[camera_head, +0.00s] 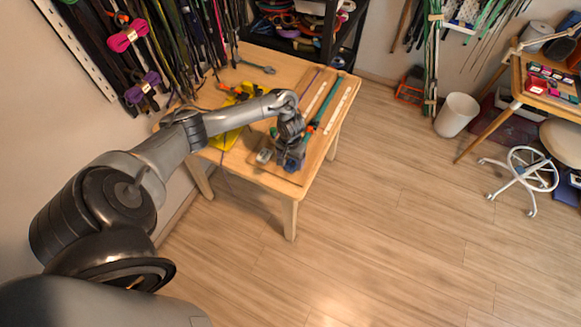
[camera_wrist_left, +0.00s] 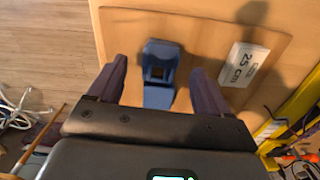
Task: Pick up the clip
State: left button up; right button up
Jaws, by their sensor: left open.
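The blue clip (camera_wrist_left: 160,72) lies on the wooden board in the left wrist view, with a dark opening in its wider end. My left gripper (camera_wrist_left: 159,66) is open, with one dark finger on each side of the clip and a gap to both. It does not hold the clip. In the head view my left gripper (camera_head: 290,155) is low over the near end of the board on the table, and largely hides the clip there. My right gripper is not in view.
A white block marked 25 cm (camera_wrist_left: 244,64) lies right of the clip. The wooden board (camera_wrist_left: 115,18) rests on the table (camera_head: 289,210). Yellow tools (camera_head: 225,138) lie left of the board, and long strips (camera_head: 337,110) run along it. Open floor is to the right.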

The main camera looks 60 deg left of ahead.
aim_at(291, 165)
pick_arm(q)
jog(key=shift+f+b, duration=0.3)
jog(key=shift+f, duration=1)
jog(key=c, duration=1.2)
jog(key=shift+r, duration=0.15)
